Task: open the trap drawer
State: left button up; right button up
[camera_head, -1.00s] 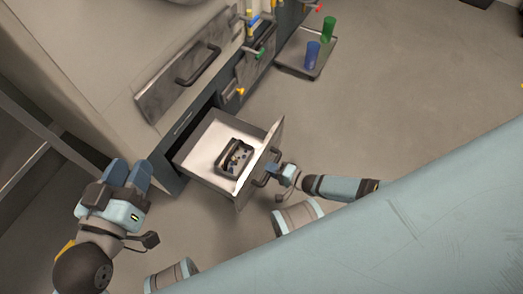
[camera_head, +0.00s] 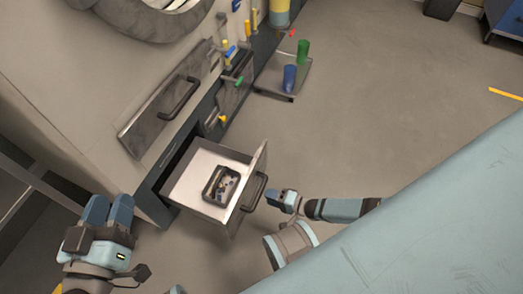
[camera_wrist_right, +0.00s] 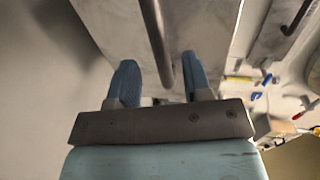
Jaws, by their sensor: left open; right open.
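The trap drawer (camera_head: 208,178) is pulled out from the grey cabinet in the head view, with a tray of small dark bits (camera_head: 222,184) inside. Its dark bar handle (camera_head: 254,193) is on the front panel. My right gripper (camera_head: 272,196) is open just off the handle, apart from it in the head view. In the right wrist view the handle (camera_wrist_right: 156,40) runs between and beyond the open blue fingers (camera_wrist_right: 160,82). My left gripper (camera_head: 108,210) is open and empty at the lower left, beside the cabinet's base.
A closed panel with a bar handle (camera_head: 178,98) is above the drawer. A low tray (camera_head: 275,88) holds a blue cup (camera_head: 290,78) and a green cup (camera_head: 303,51). The floor (camera_head: 390,100) to the right is clear.

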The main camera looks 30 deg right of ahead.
pick_arm(q)
notch_tip(320, 180, up, 3)
jog(key=shift+a+t+p, duration=0.1)
jog(key=shift+t+p, duration=0.5)
jog(key=shift+p, duration=0.1)
pick_arm(e)
jog(key=v, duration=0.6)
jog(key=shift+s+d, duration=0.25)
jog(key=shift+s, duration=0.1)
pick_arm(q)
jog(key=shift+f, duration=0.1)
